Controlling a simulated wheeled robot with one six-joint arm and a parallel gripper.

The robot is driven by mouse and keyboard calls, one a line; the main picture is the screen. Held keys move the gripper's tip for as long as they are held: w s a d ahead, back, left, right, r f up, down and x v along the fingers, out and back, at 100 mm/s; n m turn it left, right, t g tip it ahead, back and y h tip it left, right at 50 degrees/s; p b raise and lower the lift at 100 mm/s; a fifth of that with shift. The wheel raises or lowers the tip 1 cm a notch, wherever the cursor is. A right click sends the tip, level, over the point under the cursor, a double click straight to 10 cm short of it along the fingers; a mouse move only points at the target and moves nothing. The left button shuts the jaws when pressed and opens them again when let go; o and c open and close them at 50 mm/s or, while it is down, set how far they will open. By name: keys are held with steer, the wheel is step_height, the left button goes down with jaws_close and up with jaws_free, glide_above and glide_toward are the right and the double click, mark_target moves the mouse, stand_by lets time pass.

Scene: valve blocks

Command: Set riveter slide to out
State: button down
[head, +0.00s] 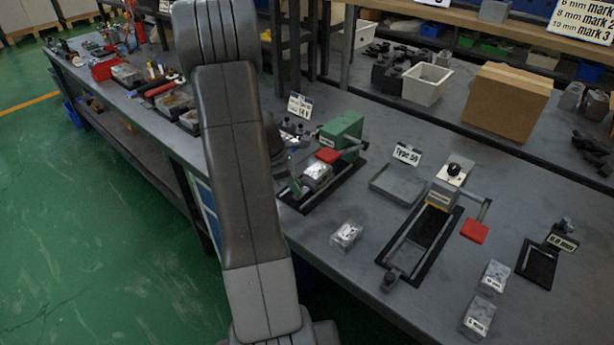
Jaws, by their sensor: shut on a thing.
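The green machine (343,135), which I take to be the riveter, stands on a dark base plate at the bench's middle left. It has a red pad (328,155) and a pale, clear-looking block (317,176) in front of its body. My gripper (293,184) is at the near left end of this machine, partly hidden behind my own arm. It is shut on what seems to be the end of the riveter slide. The exact grip is small and dark, and the slide's position cannot be read clearly.
To the right stands a yellow-and-grey machine (440,194) with rails and a red pad (474,231). A grey tray (397,184), a small clear box (346,235) and labelled boxes (478,316) lie nearby. A cardboard box (507,101) and white bin (427,83) are behind.

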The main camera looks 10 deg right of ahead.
steer(key=s+a, duration=0.1)
steer(key=a, duration=0.1)
steer(key=s+a, duration=0.3)
steer(key=a, duration=0.1)
steer(key=shift+s+a, duration=0.1)
steer(key=shift+s, duration=0.3)
steer(key=c, duration=1.5)
jaws_free()
steer(key=shift+o, duration=1.3)
steer(key=shift+s+a, duration=0.15)
steer(key=shift+a, duration=0.1)
steer(key=shift+d, duration=0.1)
steer(key=v, duration=1.3)
steer(key=shift+r, duration=0.45)
steer(key=shift+f, duration=0.1)
